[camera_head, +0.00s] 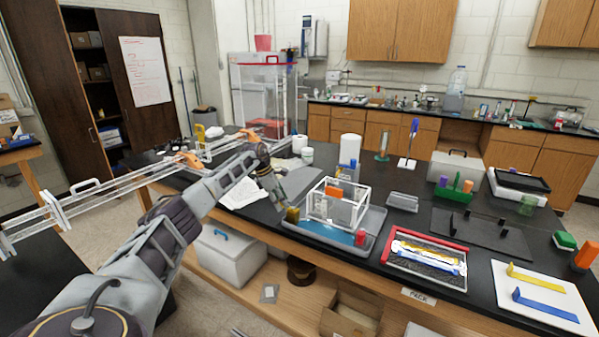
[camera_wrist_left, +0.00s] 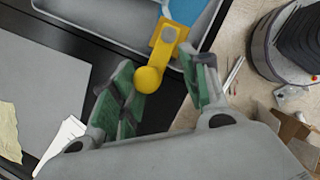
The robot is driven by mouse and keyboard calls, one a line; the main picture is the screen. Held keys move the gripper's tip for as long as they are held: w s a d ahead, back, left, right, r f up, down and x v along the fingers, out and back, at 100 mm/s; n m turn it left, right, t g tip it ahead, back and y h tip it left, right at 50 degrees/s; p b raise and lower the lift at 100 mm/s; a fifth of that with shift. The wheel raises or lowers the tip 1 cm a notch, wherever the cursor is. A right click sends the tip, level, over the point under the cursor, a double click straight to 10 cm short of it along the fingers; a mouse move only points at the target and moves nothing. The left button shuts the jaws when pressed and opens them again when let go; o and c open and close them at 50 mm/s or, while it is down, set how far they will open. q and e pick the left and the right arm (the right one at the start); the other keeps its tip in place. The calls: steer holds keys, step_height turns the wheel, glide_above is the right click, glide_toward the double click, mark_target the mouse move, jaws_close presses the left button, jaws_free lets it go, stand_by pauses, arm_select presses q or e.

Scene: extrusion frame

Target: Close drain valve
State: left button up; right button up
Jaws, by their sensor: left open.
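The yellow drain valve (camera_head: 292,214) sits at the left end of a grey tray (camera_head: 309,232) holding blue liquid. In the left wrist view the valve shows as a yellow lever (camera_wrist_left: 160,58) with a round knob at its near end and a grey pivot at the tray's edge. My left gripper (camera_head: 278,203) is open just left of the valve. In the wrist view its green-padded fingers (camera_wrist_left: 155,60) stand on either side of the lever, with the knob between them, nearer the left finger. Contact cannot be told. My right gripper is not in view.
A clear white-edged box frame (camera_head: 338,203) stands on the tray, with a red cylinder (camera_head: 361,238) at its front right corner. Papers (camera_head: 243,194) lie on the bench to the left. A red-edged tray (camera_head: 428,258) lies to the right.

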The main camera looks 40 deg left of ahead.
arm_select(q)
steer(key=shift+s+d+n+t+y+p, duration=0.2)
steer(key=shift+s+n+y+p, duration=0.25)
steer(key=shift+n, duration=0.45)
steer(key=shift+s+d+n+t+y+p, duration=0.2)
steer(key=shift+n+p, duration=0.3)
steer(key=shift+n, duration=0.4)
steer(key=shift+s+d+n+y+p, duration=0.35)
steer(key=shift+n+p, duration=0.1)
steer(key=shift+n, duration=0.35)
steer(key=shift+s+d+n+y+p, duration=0.25)
steer(key=shift+n+p, duration=0.2)
steer(key=shift+n, duration=0.35)
steer(key=s+d+r+n+y+p, duration=0.1)
steer(key=s+d+r+n, duration=0.15)
steer(key=r, duration=0.35)
steer(key=s+d+r+n+y, duration=0.1)
steer(key=s+d+r+n, duration=0.15)
steer(key=r, duration=0.45)
steer(key=w+d+r+m+t+h, duration=0.1)
steer(key=w+d+r+t+h, duration=0.2)
steer(key=w+d, duration=0.1)
steer(key=shift+w+m+t, duration=0.3)
steer(key=shift+w+m, duration=0.1)
steer(key=shift+w, duration=0.25)
steer(key=shift+d, duration=0.1)
